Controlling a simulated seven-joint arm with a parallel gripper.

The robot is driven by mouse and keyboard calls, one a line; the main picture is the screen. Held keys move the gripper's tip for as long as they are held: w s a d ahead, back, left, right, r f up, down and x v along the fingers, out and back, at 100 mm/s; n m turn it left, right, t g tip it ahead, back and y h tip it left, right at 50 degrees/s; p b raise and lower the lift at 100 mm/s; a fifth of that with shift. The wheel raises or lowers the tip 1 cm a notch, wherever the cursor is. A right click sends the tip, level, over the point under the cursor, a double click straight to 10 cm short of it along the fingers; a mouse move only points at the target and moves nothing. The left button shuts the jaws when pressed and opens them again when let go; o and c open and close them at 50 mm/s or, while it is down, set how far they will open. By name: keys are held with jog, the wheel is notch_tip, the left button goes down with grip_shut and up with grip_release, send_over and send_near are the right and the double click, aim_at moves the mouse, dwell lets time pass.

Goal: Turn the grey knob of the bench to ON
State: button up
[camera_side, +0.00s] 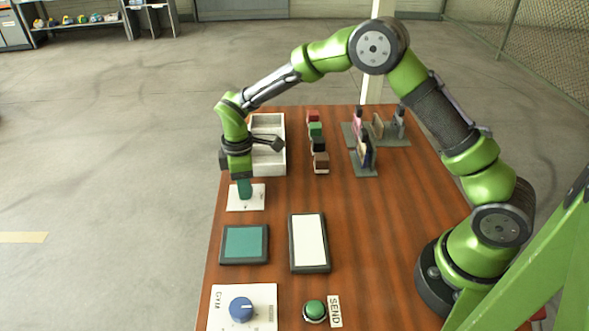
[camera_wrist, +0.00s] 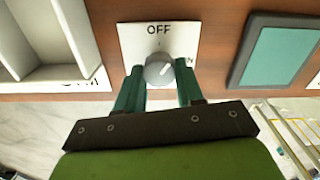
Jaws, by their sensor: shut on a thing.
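The grey knob (camera_wrist: 159,70) sits on a white plate (camera_wrist: 140,40) marked OFF at the top in the wrist view. A second label at the right of the knob is partly hidden; only an N shows clearly. A pale mark shows on the knob's face, but its exact direction is hard to tell. My gripper (camera_wrist: 160,80) has its teal fingers on either side of the knob and is shut on it. In the side view my gripper (camera_side: 244,188) points down at the plate (camera_side: 235,204), and the knob is hidden behind the fingers.
A white divided tray (camera_side: 283,150) stands just behind my gripper. A teal pad (camera_side: 244,243) and a white-faced panel (camera_side: 309,242) lie in front. Nearer are a blue knob (camera_side: 241,309) and a green button (camera_side: 315,309). Coloured blocks (camera_side: 318,142) and grey racks (camera_side: 398,141) stand farther back.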

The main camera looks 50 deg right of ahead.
jog(key=m, duration=0.5)
jog(key=shift+m, duration=0.3)
jog(key=m, duration=0.5)
jog(key=shift+d, duration=0.1)
dwell(0.3)
jog(key=o, duration=1)
jog(key=shift+o, duration=0.2)
notch_tip(320, 180, up, 17)
